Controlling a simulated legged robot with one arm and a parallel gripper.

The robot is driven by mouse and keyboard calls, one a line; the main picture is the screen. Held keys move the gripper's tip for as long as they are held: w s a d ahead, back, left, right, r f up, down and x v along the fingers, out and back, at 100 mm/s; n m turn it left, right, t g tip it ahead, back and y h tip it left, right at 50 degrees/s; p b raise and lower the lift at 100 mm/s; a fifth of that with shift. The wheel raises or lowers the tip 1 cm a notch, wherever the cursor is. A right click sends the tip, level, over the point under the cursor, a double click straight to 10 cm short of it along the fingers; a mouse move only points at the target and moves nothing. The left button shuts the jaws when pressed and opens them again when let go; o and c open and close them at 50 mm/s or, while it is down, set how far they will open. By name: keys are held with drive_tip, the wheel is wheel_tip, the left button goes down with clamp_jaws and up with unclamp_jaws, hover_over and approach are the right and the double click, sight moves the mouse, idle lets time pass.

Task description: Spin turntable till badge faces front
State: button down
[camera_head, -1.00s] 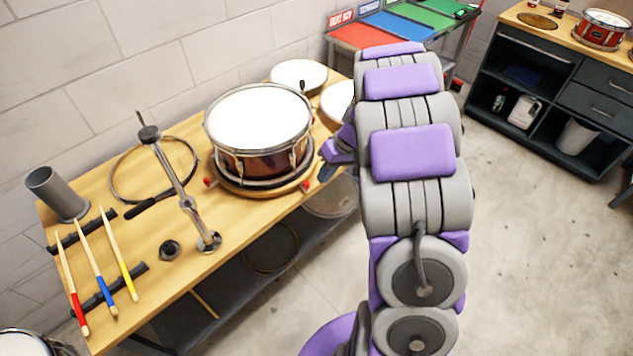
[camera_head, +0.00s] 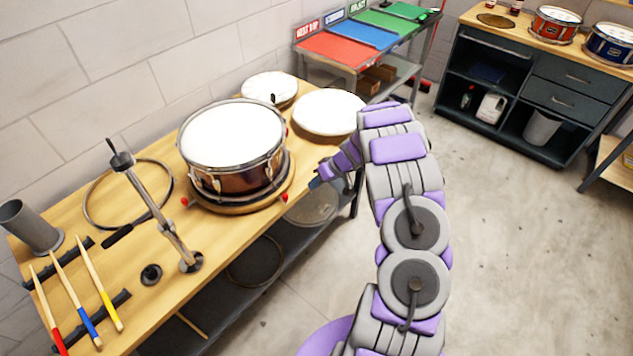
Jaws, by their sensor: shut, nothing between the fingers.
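A snare drum with a white head and brown shell (camera_head: 235,178) sits on a round wooden turntable (camera_head: 243,205) on the workbench. A red knob (camera_head: 184,201) shows at the turntable's left edge. I cannot make out a badge on the visible side of the shell. My gripper (camera_head: 316,182) is shut and empty, just right of the turntable near the bench's front edge, apart from the drum. Its fingertips are small and dark in this view.
A metal stand (camera_head: 155,205), a hoop (camera_head: 128,193), drumsticks (camera_head: 75,300) and a grey cup (camera_head: 30,228) occupy the bench's left part. Drum heads (camera_head: 328,112) lie behind the drum. The concrete floor (camera_head: 510,250) at right is clear.

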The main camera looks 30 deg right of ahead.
drive_tip(key=a+f, duration=0.1)
drive_tip(key=a, duration=0.1)
drive_tip(key=w+a+f, duration=0.1)
drive_tip(key=a+f, duration=0.1)
drive_tip(key=w+a+f+b, duration=0.1)
drive_tip(key=a, duration=0.1)
drive_tip(key=shift+w+a+f, duration=0.2)
drive_tip(key=shift+a+f, duration=0.15)
drive_tip(key=shift+f, duration=0.05)
drive_tip(key=shift+d, duration=0.1)
drive_tip(key=shift+w, duration=0.1)
